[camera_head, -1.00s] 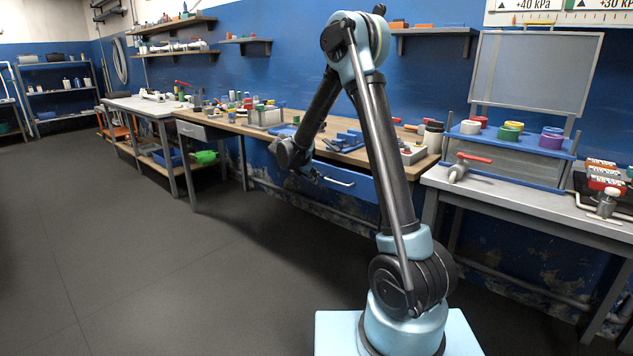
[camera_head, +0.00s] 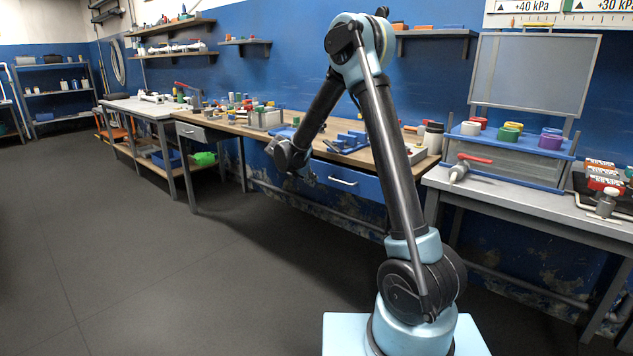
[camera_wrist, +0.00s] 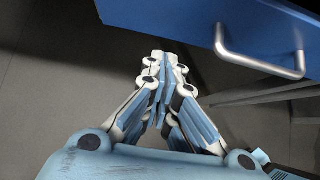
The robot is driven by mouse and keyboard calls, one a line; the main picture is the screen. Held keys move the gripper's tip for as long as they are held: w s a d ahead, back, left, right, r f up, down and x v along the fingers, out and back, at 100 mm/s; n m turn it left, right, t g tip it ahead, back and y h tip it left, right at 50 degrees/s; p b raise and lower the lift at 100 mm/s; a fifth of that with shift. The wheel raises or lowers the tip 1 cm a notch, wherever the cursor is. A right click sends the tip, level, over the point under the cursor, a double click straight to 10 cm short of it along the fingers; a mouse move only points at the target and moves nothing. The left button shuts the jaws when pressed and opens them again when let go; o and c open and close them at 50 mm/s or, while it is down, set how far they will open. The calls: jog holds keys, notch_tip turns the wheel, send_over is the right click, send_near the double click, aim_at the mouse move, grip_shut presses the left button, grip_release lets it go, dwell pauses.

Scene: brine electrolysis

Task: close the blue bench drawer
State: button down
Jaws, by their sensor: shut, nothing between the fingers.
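The blue bench drawer (camera_head: 366,187) is under the wooden-topped workbench, with a pale bar handle (camera_head: 343,182) on its front. In the wrist view the blue drawer front (camera_wrist: 180,18) fills the upper right, and its metal handle (camera_wrist: 262,62) is close to the camera. How far the drawer stands out cannot be told. My gripper (camera_wrist: 166,60) is shut and empty, its fingertips together below the drawer front and left of the handle, apart from the handle. In the head view the fingers are mostly hidden behind my wrist, left of the drawer.
The wooden bench top (camera_head: 228,128) carries several small items and blue fixtures. A grey side bench (camera_head: 500,196) with a red-handled valve (camera_head: 460,172) stands at the right. The dark floor (camera_head: 150,260) in front and left is clear.

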jog(key=v, duration=0.9)
jog(key=s+d+r+m+g+y, duration=0.1)
jog(key=s+d+r+m+g, duration=0.1)
jog(key=s+d+m, duration=0.8)
jog(key=s+d+r+m+g+y, duration=0.1)
jog(key=s+d+r+m+g, duration=0.15)
jog(key=s+d, duration=0.9)
jog(key=s+d+f+m+y, duration=0.1)
jog(key=s+d+f+m, duration=0.2)
jog(key=s+m, duration=0.2)
jog(key=s+d+f+m+y, duration=0.1)
jog(key=s+f+m, duration=0.3)
jog(key=s, duration=0.4)
jog(key=s+d+f+m+y, duration=0.1)
jog(key=s+d+f+m, duration=0.2)
jog(key=s+m, duration=0.3)
jog(key=shift+s+d+f+m+y, duration=0.25)
jog(key=shift+s+d+m+y, duration=0.1)
jog(key=shift+s+d, duration=0.5)
